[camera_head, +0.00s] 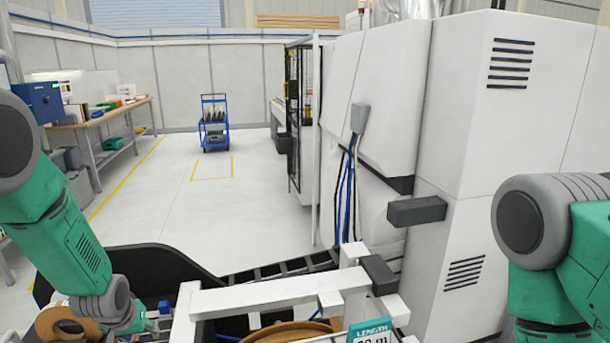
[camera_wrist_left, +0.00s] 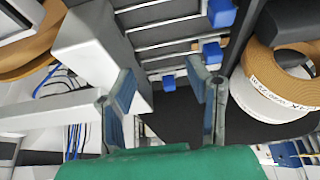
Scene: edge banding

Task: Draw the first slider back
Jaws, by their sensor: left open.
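The sliders show in the left wrist view as blue blocks on pale metal rails. One blue slider block (camera_wrist_left: 168,83) appears between the fingertips of my left gripper (camera_wrist_left: 161,74). A second blue block (camera_wrist_left: 212,53) and a third blue block (camera_wrist_left: 222,12) sit farther up and to the right. My left gripper is open, its two fingers apart with nothing held. In the head view my left arm reaches down at the lower left, beside a small blue block (camera_head: 164,306); its fingers are hard to make out there. My right arm is at the right edge, its gripper out of frame.
Rolls of edge band lie near the rails: a brown roll (camera_head: 68,326) and a roll with a white printed side (camera_wrist_left: 268,98). A white frame beam (camera_head: 270,295) crosses in front. The large white machine (camera_head: 500,150) fills the right.

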